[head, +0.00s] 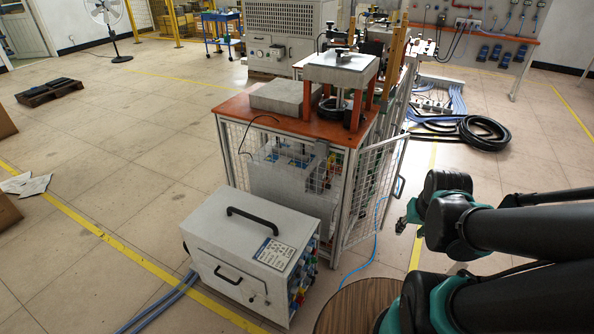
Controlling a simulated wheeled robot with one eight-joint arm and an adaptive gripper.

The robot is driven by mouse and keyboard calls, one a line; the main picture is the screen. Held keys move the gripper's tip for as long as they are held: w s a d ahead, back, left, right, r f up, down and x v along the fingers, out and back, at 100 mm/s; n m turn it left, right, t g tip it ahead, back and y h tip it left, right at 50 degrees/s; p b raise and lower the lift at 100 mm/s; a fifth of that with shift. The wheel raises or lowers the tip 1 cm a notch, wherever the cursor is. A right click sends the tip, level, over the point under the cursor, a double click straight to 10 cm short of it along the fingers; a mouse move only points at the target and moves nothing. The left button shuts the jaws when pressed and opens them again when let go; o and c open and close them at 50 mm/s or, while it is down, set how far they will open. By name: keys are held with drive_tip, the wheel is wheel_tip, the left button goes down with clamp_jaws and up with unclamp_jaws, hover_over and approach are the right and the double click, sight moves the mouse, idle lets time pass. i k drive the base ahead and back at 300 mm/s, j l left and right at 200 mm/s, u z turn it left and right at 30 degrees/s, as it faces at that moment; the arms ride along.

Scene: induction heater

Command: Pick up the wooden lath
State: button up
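A tall, narrow, light-brown wooden lath (396,58) stands nearly upright at the right rear of the orange-topped bench. Its lower end is hidden behind the bench frame. A second thin upright brown strip (352,22) shows behind the press; I cannot tell whether it is a lath too. My arm, black with teal joints, fills the lower right. A small dark tip (401,225) juts out left of its joint and may be part of my gripper. It is well apart from the lath in the picture. The fingers are not clear enough to show their opening.
The bench (240,103) carries a grey slab and a press-like stand. Its mesh door (372,200) hangs open toward my arm. A white box with handles (253,248) stands in front. Black hoses (484,135) lie coiled on the right. The left floor is mostly clear.

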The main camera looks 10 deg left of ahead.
sight(391, 66)
drive_tip(key=u, duration=0.3)
drive_tip(key=i+l+u, duration=0.25)
drive_tip(key=l+u, duration=0.2)
drive_tip(key=i+l+u, duration=0.1)
drive_tip(key=l+u, duration=0.15)
drive_tip(key=l, duration=0.2)
